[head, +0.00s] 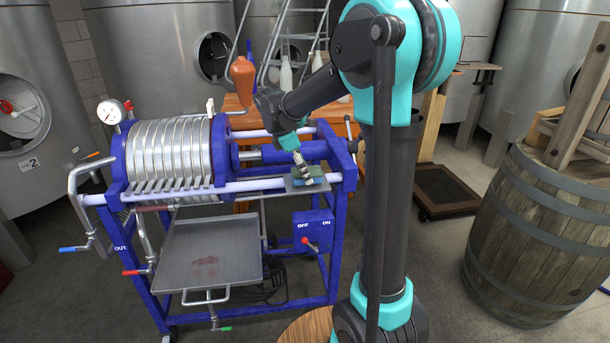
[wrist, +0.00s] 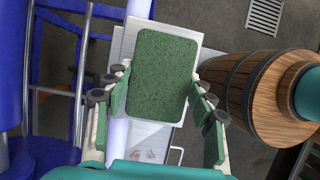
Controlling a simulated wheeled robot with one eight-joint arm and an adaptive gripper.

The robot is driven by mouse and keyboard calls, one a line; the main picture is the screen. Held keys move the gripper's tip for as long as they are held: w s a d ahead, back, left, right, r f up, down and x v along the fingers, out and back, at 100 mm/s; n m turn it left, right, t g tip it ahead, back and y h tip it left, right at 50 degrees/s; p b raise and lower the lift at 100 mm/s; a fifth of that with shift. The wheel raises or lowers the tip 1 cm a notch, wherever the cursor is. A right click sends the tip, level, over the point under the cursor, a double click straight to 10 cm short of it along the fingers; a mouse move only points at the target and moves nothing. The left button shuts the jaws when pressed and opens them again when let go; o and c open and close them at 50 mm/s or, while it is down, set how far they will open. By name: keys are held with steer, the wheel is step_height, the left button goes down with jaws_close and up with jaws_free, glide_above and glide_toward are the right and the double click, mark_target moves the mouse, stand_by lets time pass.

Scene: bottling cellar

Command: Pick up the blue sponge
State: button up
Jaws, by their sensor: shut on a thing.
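The sponge (head: 312,180) shows in the head view at a small grey metal shelf (head: 291,187) on the right end of the blue filter press. Its edge looks blue. In the wrist view the sponge (wrist: 160,72) shows a dark green, rough upper face. My gripper (head: 303,170) reaches down to it from above. In the wrist view its two fingers stand on either side, shut on the sponge. The sponge's underside is hidden, and I cannot tell whether it touches the shelf or hangs just above it.
The filter press (head: 180,152) has rails and handles close to my gripper. A drip tray (head: 205,255) sits low, with a switch box (head: 313,229) beside it. A wooden table (head: 240,108) with bottles stands behind. A barrel (head: 535,230) stands at the right.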

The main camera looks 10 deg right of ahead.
step_height(320, 180, up, 20)
steer(key=shift+f, duration=0.25)
